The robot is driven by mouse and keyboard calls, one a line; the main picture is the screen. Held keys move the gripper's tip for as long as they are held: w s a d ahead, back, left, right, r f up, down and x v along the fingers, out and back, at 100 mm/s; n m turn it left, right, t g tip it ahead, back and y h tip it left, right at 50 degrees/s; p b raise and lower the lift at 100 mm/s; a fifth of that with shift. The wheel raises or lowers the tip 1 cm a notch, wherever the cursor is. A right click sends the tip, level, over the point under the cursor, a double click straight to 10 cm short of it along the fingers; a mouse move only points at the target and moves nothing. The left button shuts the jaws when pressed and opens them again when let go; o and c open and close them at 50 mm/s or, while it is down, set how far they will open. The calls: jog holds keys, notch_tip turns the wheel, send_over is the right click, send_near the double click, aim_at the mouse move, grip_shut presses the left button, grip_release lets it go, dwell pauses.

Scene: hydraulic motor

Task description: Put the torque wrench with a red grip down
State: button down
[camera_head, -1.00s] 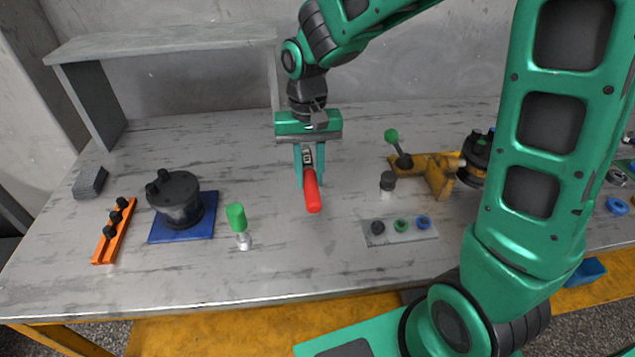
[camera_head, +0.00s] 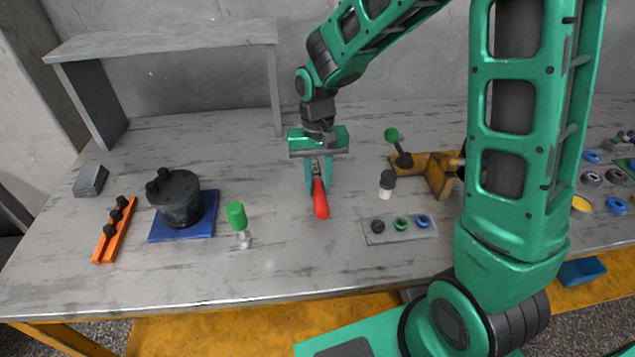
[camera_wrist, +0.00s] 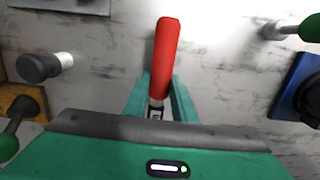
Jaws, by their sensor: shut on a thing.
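The torque wrench with a red grip (camera_head: 320,199) is between the fingers of my gripper (camera_head: 318,182), over the middle of the table (camera_head: 270,265). Its red grip points toward the table's front edge. In the wrist view the red grip (camera_wrist: 165,55) extends away from the fingers of my gripper (camera_wrist: 157,100), which are shut on the wrench near the grip's end. The wrench is low over the table; I cannot tell whether it touches the surface. The wrench's far end is hidden by my gripper.
A green-handled tool (camera_head: 237,217) stands to the left, near a black motor housing (camera_head: 178,200) on a blue mat (camera_head: 160,233). To the right are a black-capped bottle (camera_head: 387,183), a grey plate with rings (camera_head: 380,239) and a yellow fixture (camera_head: 437,178). The table around the wrench is clear.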

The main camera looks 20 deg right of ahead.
jog(key=c, duration=1.5)
grip_release()
jog(key=shift+f, duration=0.1)
jog(key=shift+o, duration=0.2)
notch_tip(320, 180, up, 12)
jog(key=w, duration=0.1)
jog(key=s+d+r+m, duration=0.2)
jog(key=s+d, duration=0.7)
jog(key=d, duration=0.4)
jog(key=s+d+f+m, duration=0.1)
jog(key=s+d, duration=0.3)
jog(key=s, duration=0.4)
jog(key=s+d+f+m+t, duration=0.1)
jog(key=s+d, duration=0.4)
jog(key=s, duration=0.3)
jog(key=shift+f, duration=0.1)
